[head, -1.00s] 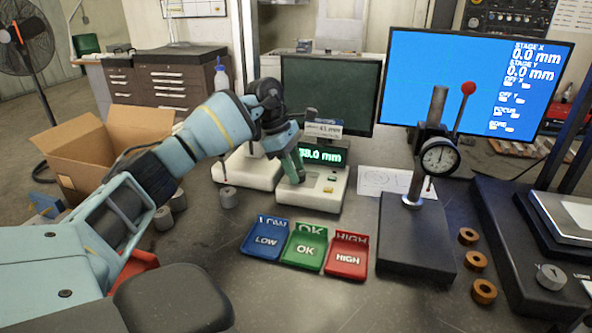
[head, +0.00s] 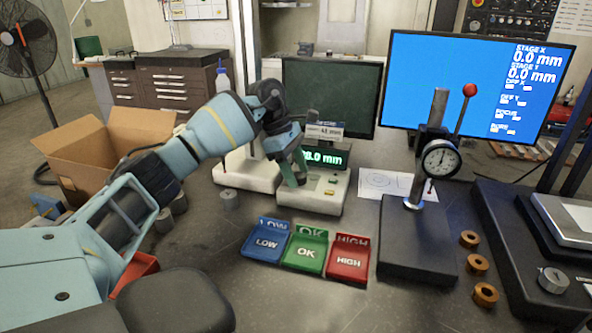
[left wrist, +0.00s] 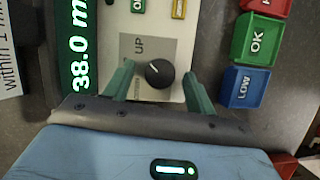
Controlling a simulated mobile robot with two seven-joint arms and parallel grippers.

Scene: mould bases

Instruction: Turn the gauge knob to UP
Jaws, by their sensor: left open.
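The black round gauge knob (left wrist: 159,73) sits on a grey plate marked UP (left wrist: 139,46) in the left wrist view. A small light mark shows on its top; its exact direction is hard to tell. My left gripper (left wrist: 159,88) is open, with one green finger on each side of the knob and visible gaps between. In the head view the left gripper (head: 297,172) is over the left part of the white gauge box (head: 325,199) and hides the knob. The gauge's green display (left wrist: 80,45) reads 38.0 mm. My right gripper is not in view.
Blue LOW (head: 265,243), green OK (head: 305,252) and red HIGH (head: 348,262) bins stand in front of the gauge. A dial gauge stand (head: 417,240) is to the right, with orange rings (head: 477,264) beside it.

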